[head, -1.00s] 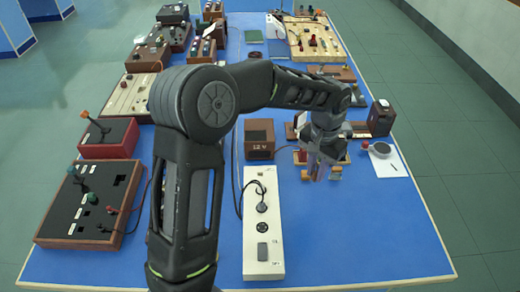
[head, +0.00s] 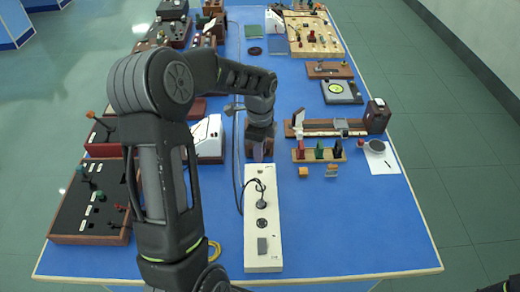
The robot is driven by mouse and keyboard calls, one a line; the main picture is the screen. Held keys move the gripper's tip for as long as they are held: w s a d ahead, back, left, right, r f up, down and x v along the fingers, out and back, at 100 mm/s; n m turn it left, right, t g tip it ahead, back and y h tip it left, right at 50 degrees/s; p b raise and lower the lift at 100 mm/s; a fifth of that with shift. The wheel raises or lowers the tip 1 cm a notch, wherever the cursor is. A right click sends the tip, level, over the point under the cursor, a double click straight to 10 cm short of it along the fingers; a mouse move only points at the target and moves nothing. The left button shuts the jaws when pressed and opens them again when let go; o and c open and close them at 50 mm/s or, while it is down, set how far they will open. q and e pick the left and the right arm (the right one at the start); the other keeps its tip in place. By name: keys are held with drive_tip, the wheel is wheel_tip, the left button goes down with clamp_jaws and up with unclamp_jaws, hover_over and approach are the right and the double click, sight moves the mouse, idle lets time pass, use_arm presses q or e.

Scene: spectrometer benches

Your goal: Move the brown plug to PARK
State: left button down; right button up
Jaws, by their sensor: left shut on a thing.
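My left gripper (head: 259,152) points down over the small brown box (head: 249,143) behind the white socket strip (head: 263,226). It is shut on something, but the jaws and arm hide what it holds. I cannot make out the brown plug or a PARK label for certain. A dark plug (head: 262,202) with a cable stands on the strip, and a grey block (head: 262,246) lies nearer its front end. A wooden rack (head: 318,156) with red, green and dark uprights stands right of the gripper.
Two small orange-yellow blocks (head: 303,172) sit in front of the rack. A long wooden bench (head: 340,129) lies behind it. A white sheet with a round grey dish (head: 376,146) is at the right. Control boxes (head: 92,204) line the left. The front right of the blue table is clear.

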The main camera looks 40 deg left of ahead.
use_arm(q)
drive_tip(key=shift+f, duration=0.15)
drive_tip(key=shift+f+b, duration=2.35)
drive_tip(key=shift+f, duration=0.8)
drive_tip(key=c, duration=1.2)
unclamp_jaws()
drive_tip(key=shift+c, duration=0.2)
